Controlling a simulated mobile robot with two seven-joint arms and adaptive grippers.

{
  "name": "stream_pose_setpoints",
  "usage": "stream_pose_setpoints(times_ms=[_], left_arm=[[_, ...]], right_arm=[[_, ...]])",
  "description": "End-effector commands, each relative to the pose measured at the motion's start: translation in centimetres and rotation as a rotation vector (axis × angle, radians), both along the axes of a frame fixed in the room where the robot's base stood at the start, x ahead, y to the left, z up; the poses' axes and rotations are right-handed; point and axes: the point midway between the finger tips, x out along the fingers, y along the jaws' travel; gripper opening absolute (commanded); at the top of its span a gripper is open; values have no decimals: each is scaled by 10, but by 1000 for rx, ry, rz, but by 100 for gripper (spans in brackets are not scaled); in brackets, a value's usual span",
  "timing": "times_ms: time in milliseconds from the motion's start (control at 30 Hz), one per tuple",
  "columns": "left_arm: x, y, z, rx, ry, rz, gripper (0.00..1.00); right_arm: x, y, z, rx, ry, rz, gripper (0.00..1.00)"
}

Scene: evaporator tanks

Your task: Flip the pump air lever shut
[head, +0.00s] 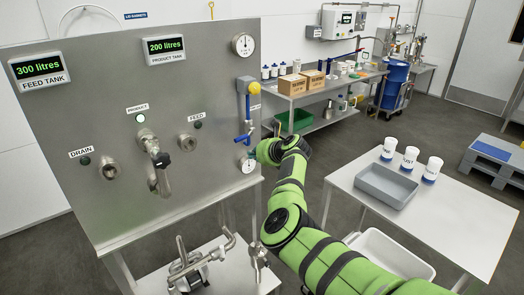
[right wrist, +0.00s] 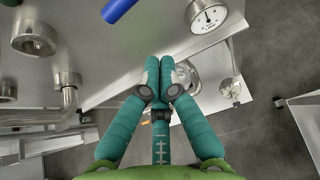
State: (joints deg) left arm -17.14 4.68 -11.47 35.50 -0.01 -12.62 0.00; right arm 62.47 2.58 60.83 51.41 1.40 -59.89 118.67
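The blue lever (head: 242,138) sticks out roughly sideways to the left near the lower end of a vertical blue air line (head: 247,108) at the panel's right edge. In the right wrist view a blue bar, which looks like the lever (right wrist: 118,9), is cut off at the top. My right gripper (head: 256,152) is just below and right of the lever, beside the lower gauge. In the right wrist view its teal fingers (right wrist: 167,68) are together and hold nothing visible. I see no contact with the lever. My left gripper is not in view.
The steel panel (head: 95,105) carries DRAIN, PRODUCT and FEED fittings. A lower gauge (head: 248,166) sits under the lever, with a yellow knob (head: 254,88) above. A pump (head: 188,268) stands below. A white table (head: 450,215) with a grey tray and cups is at the right.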

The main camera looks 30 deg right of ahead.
Motion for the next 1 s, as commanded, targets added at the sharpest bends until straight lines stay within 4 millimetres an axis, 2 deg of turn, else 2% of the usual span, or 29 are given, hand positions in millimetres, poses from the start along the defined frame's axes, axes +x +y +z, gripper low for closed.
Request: stream_pose_setpoints(times_ms=[300,500,1000], left_arm=[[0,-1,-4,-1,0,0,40],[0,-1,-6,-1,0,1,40],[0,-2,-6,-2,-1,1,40]], right_arm=[[-32,-2,17,-1,-2,-2,0],[-43,-2,25,0,-1,0,0],[-46,-2,27,1,0,1,0]])
